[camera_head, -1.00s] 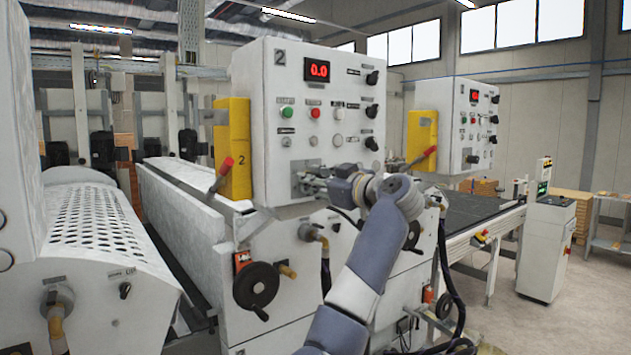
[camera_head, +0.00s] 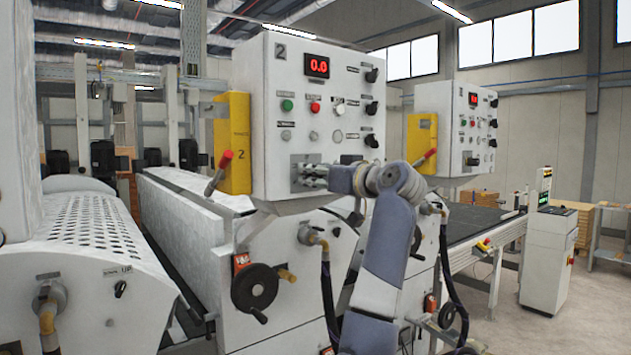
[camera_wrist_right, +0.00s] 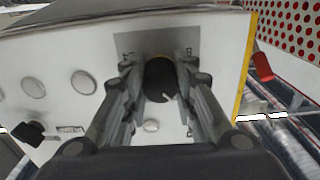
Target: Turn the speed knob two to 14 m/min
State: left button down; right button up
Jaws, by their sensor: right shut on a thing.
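The control panel marked 2 (camera_head: 262,120) is a white box with a red display (camera_head: 317,66) reading 0.0. My right gripper (camera_head: 305,174) is at the small grey plate (camera_head: 296,160) low on the panel's front. In the right wrist view, the dark round knob (camera_wrist_right: 158,82) with a light pointer mark sits on the grey plate (camera_wrist_right: 127,43), between the two fingers of my right gripper (camera_wrist_right: 160,70), which is shut on it. The gripper hides the knob in the head view. Scale markings on the plate are too small to read. My left gripper is not in view.
Black knobs (camera_head: 372,108) line the panel's right side; green (camera_head: 287,105) and red (camera_head: 315,107) buttons sit above the plate. A red-handled lever (camera_head: 225,160) and yellow block (camera_head: 232,145) are at its left. A black handwheel (camera_head: 255,288) is below. A second panel (camera_head: 450,128) stands behind.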

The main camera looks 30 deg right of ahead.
jog(key=shift+m, duration=1)
jog(key=o, duration=1)
jog(key=shift+o, duration=0.4)
jog(key=shift+s+a, duration=0.15)
jog(key=shift+s, duration=0.35)
jog(key=s+d, duration=0.1)
jog(key=s, duration=1)
jog(key=shift+d, duration=0.15)
